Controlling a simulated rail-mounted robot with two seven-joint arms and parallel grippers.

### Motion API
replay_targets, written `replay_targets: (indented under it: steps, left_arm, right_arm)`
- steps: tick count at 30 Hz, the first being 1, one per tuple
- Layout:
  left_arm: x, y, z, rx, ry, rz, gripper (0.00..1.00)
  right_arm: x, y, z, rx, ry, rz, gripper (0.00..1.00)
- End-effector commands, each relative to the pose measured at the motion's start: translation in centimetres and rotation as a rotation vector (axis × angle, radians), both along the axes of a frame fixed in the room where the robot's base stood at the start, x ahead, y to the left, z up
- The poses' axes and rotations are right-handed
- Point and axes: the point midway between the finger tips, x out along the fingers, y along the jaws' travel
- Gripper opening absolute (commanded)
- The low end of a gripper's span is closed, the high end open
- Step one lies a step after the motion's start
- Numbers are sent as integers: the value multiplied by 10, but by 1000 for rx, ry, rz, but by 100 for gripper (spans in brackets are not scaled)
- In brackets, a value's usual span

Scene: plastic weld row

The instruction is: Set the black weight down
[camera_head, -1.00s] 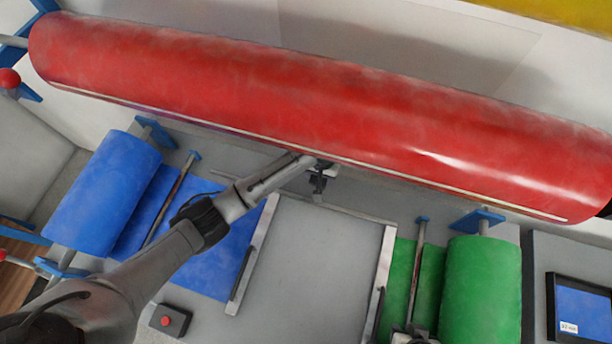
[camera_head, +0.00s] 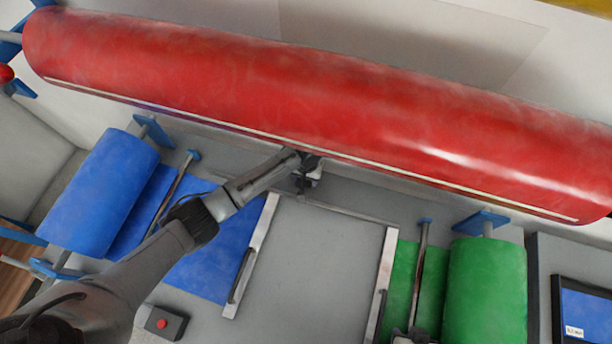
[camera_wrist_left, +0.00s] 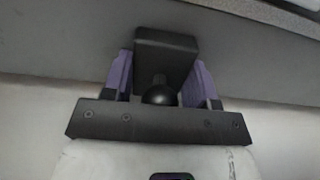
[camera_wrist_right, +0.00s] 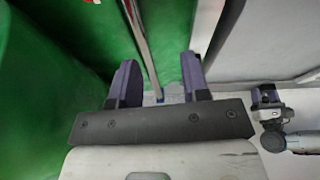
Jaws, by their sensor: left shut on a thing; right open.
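The black weight (camera_wrist_left: 165,45), a dark block with a round knob, shows in the left wrist view. It sits between the purple-lined fingers of my left gripper (camera_wrist_left: 163,72), which is shut on it. In the head view my left gripper (camera_head: 306,175) is at the back of the grey bench, just below the red roll. The weight cannot be made out clearly there. A grey surface lies beyond the weight; I cannot tell whether they touch. My right gripper (camera_wrist_right: 160,80) is open and empty beside green material; in the head view only a little of it shows at the bottom edge.
A long red roll (camera_head: 300,105) spans the back. A blue roll (camera_head: 100,190) stands left and a green roll (camera_head: 487,290) right. A bare grey plate (camera_head: 310,265) with metal side rails lies between them. A red-button box (camera_head: 165,322) and a screen (camera_head: 585,308) are near the front.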

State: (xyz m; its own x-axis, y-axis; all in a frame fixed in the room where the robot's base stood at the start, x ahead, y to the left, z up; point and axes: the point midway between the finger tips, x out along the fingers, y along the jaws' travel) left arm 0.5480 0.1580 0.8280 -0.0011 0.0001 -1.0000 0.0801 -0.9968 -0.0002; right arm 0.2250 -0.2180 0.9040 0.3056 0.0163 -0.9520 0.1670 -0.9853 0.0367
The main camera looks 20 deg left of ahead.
Motion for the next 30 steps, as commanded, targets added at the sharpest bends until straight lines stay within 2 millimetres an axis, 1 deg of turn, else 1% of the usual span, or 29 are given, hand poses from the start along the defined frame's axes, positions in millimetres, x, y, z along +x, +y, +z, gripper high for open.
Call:
replay_targets:
  steps: [6,11,12,19,26,29,30]
  left_arm:
    - [1,-1,2,-2,-3,0,7]
    - [1,-1,-1,-2,-3,0,7]
    - [0,0,-2,-1,-1,0,56]
    - [0,0,-2,0,-1,0,78]
    - [0,0,-2,0,-1,0,78]
    - [1,0,3,-1,-2,0,78]
    - [1,-1,7,-1,-2,-1,78]
  right_arm:
    - [0,0,0,0,0,0,43]
    - [0,0,1,0,1,0,43]
    - [0,0,0,0,1,0,43]
    - [0,1,0,1,0,-1,43]
    - [0,2,0,5,1,-4,43]
    - [0,2,1,7,1,-4,43]
    - [0,2,2,7,1,-4,43]
